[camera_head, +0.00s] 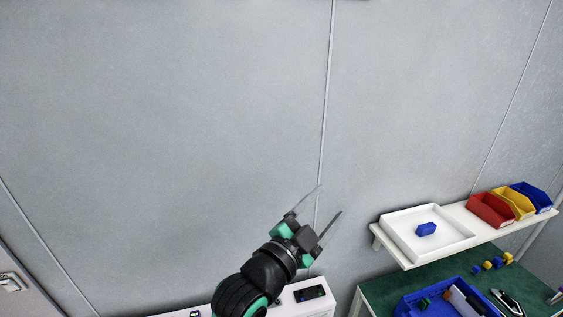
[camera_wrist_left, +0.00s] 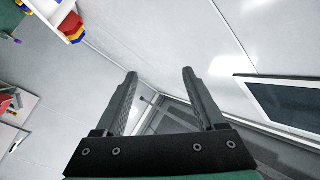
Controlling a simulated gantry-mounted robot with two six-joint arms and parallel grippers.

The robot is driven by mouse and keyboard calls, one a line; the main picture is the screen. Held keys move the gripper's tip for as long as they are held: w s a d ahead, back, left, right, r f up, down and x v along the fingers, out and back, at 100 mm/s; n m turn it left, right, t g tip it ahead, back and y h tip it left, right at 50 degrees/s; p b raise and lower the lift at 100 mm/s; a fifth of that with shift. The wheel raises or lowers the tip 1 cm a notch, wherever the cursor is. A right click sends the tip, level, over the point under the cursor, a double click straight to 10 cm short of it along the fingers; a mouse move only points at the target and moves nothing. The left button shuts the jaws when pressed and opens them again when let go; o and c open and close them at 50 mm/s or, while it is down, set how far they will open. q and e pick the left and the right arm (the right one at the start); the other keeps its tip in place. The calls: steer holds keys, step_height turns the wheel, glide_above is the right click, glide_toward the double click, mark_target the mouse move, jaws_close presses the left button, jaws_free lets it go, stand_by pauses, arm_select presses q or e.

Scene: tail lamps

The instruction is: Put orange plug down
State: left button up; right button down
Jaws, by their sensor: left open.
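My left gripper (camera_head: 330,200) is raised in front of the grey wall, pointing up and to the right. Its two fingers are spread with nothing between them, as the left wrist view (camera_wrist_left: 160,73) also shows. I cannot make out an orange plug in either view. A blue block-like piece (camera_head: 426,229) lies in a white tray (camera_head: 398,245) on the shelf, well to the right of the gripper. My right gripper is not in view.
The white shelf (camera_head: 478,238) also holds red (camera_head: 490,209), yellow (camera_head: 514,204) and blue (camera_head: 533,196) bins. Below, a green-topped table (camera_head: 385,290) carries a blue crate (camera_head: 408,308) and small yellow and blue pieces (camera_head: 488,265). The space around the gripper is clear.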

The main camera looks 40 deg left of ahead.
arm_select(q)
steer(key=s+d+r+n+t+h+p, duration=0.1)
steer(key=s+d+r+n+t, duration=0.15)
steer(key=s+r, duration=0.5)
steer(key=s+d+r+n+t+h, duration=0.1)
steer(key=s+r+n+t, duration=0.3)
steer(key=r, duration=0.6)
steer(key=s+d+r+n+t+h+p, duration=0.1)
steer(key=s+r+t, duration=0.1)
steer(key=s+r, duration=0.6)
step_height(320, 180, down, 44)
steer(key=w+b, duration=0.1)
steer(key=b, duration=4.4)
steer(key=shift+w, duration=0.3)
